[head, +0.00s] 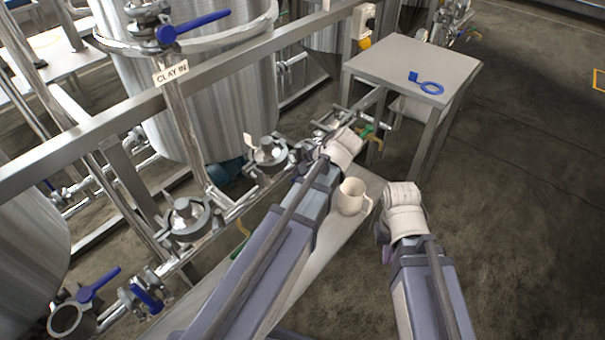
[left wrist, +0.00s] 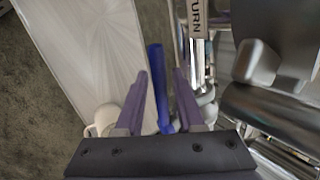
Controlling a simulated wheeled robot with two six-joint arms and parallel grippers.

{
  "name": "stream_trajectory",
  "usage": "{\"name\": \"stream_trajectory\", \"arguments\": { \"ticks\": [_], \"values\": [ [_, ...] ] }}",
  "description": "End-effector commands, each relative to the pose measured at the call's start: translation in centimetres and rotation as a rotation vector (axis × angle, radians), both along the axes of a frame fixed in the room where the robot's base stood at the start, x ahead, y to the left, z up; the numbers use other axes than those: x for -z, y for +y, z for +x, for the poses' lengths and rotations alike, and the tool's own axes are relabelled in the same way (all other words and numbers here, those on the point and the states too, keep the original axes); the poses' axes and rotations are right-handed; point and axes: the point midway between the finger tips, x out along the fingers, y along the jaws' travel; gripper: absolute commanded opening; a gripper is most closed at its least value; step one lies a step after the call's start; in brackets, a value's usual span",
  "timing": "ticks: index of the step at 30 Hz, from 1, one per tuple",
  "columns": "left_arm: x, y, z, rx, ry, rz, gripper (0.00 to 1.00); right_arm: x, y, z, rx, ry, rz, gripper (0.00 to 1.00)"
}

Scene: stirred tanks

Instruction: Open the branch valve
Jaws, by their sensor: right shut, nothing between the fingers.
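In the left wrist view a blue valve handle (left wrist: 159,75) lies between the two purple fingers of my left gripper (left wrist: 161,72). The fingers stand apart, with a gap visible beside the handle; I cannot tell whether either touches it. A tag ending in "TURN" (left wrist: 196,18) hangs beside the handle. In the head view my left arm reaches over the pipework, and its wrist hides this handle and the fingers. My right gripper (head: 382,235) is to the right of the bench, away from the valves, mostly hidden by its wrist; it is shut and empty.
A cream mug (head: 351,197) stands on the narrow bench (head: 318,252) close to my left arm. Other blue-handled valves show at the "CLAY IN" pipe (head: 195,25) and lower left (head: 99,284). The floor at right is clear.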

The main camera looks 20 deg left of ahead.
Motion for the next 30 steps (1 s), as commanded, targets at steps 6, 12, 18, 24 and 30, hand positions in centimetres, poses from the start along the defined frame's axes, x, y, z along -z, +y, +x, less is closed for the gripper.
{"name": "stream_trajectory", "arguments": {
  "ticks": [6,12,18,24,30],
  "values": [
    [0.0,0.0,0.0,0.0,0.001,0.001,0.49,0.0,0.0,0.0,0.0,0.0,0.0,0.0],
    [-0.4,0.0,0.3,0.001,0.027,0.013,0.49,-0.3,0.0,0.0,0.0,0.0,0.0,0.0],
    [-1.9,-0.3,1.2,0.001,0.196,0.075,0.49,-1.3,0.0,0.0,0.0,0.0,0.0,0.0],
    [-5.4,-2.2,0.7,0.003,0.236,0.087,0.49,-4.6,0.0,0.0,0.0,0.0,0.0,0.0],
    [-8.0,-4.3,0.9,0.002,0.235,0.087,0.49,-7.2,0.0,0.0,0.0,0.0,0.0,0.0]
  ]
}}
